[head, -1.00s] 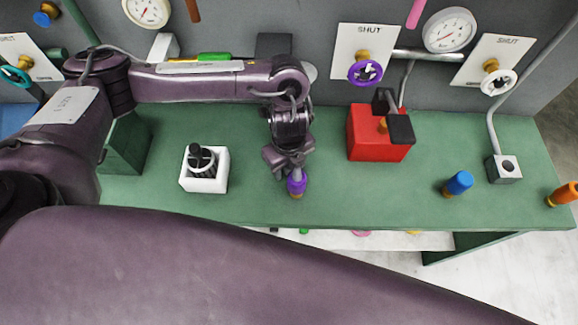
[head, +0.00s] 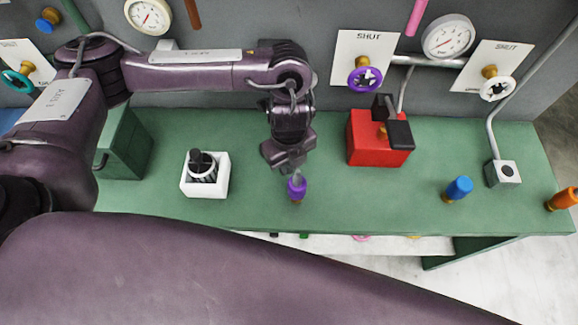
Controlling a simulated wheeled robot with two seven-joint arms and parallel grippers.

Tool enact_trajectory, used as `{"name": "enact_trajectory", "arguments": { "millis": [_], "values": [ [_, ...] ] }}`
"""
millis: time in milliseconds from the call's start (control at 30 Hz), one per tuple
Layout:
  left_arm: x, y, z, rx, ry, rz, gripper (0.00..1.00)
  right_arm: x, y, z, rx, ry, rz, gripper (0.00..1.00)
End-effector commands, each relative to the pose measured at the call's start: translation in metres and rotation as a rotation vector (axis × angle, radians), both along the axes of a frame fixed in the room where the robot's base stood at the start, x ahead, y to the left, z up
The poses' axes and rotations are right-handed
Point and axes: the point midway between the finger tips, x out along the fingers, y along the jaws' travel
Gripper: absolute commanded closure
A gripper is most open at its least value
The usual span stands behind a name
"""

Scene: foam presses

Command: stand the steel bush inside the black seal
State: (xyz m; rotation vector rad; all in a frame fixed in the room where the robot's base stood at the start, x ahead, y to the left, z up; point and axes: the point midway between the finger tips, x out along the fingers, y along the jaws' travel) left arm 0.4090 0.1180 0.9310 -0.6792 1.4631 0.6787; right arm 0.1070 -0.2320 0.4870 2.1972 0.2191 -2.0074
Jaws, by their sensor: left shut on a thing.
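My left gripper (head: 290,165) is above the middle of the green bench, pointing down, its jaws shut on a small light grey piece (head: 297,176). The piece looks like the steel bush, but the jaws hide most of it. In the picture it overlaps the top of a purple knob with a brass foot (head: 297,189); I cannot tell whether they touch. Left of the gripper, a white block (head: 220,187) holds black parts (head: 196,158) and a pale ring. The black seal may be among these; I cannot tell which part it is. My right gripper is out of view.
A red box (head: 365,152) with a black handle stands right of the gripper. A blue knob (head: 459,187), a grey socket block (head: 503,173) and an orange knob (head: 564,198) are further right. Valves and gauges line the back wall. The bench between white block and gripper is clear.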

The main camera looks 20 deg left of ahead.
Motion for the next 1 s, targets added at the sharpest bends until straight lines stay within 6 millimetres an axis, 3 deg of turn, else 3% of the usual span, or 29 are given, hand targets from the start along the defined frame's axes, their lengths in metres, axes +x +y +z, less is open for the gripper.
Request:
{"name": "enact_trajectory", "arguments": {
  "millis": [33,500,733,1000],
  "values": [
    [0.002,0.0,0.014,0.001,-0.008,-0.003,1.0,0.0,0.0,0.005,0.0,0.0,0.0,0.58],
    [0.002,0.0,0.124,0.001,-0.008,-0.001,1.0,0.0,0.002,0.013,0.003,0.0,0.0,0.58],
    [0.001,0.0,0.153,0.001,-0.003,0.0,1.0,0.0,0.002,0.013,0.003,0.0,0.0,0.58],
    [0.001,0.001,0.162,0.001,0.0,0.019,1.0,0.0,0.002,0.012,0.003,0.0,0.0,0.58]
  ]
}}
